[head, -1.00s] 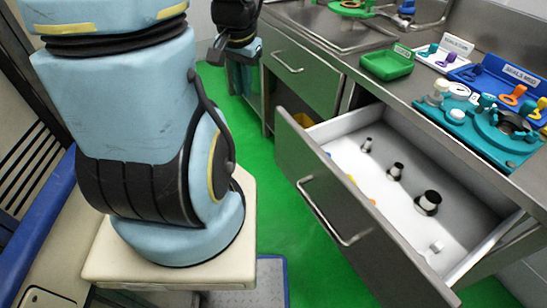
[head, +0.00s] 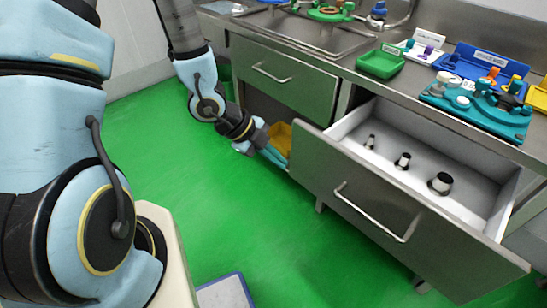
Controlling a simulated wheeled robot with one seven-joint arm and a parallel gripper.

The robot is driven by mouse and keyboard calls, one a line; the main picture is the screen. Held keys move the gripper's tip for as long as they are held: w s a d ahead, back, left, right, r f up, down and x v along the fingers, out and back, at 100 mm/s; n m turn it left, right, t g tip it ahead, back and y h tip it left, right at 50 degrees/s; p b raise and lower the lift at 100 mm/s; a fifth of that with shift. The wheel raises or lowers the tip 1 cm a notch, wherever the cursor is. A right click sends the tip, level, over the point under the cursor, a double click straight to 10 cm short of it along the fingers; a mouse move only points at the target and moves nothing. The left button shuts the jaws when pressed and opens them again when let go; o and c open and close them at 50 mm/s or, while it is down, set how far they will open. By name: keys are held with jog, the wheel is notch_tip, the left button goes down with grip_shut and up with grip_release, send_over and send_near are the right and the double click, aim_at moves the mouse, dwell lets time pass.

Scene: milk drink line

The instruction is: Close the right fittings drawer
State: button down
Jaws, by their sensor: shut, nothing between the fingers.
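The right fittings drawer (head: 330,185) is pulled well out of the steel counter, with its bar handle (head: 368,216) on the front panel. The left drawer (head: 285,75) is shut. My gripper (head: 274,157) is shut and empty, low down to the left of the open drawer's front panel and apart from the handle. Its fingertips are small and hard to make out.
A yellow bin (head: 279,138) stands under the counter behind my gripper. On the counter are a green tray (head: 380,63), a blue tray (head: 480,65) and a teal tray (head: 480,115) with fittings.

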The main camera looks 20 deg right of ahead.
jog(key=shift+s+d+f+p, duration=0.1)
jog(key=shift+d+f+p, duration=0.15)
jog(key=shift+d+f, duration=0.9)
jog(key=shift+w+d+f+p, duration=0.1)
jog(key=shift+d+f+p, duration=0.2)
jog(key=shift+d+f, duration=0.8)
jog(key=shift+s+d+f+p, duration=0.1)
jog(key=shift+d+f+p, duration=0.3)
jog(key=shift+d, duration=1.3)
jog(key=shift+f, duration=0.15)
jog(key=shift+d, duration=0.1)
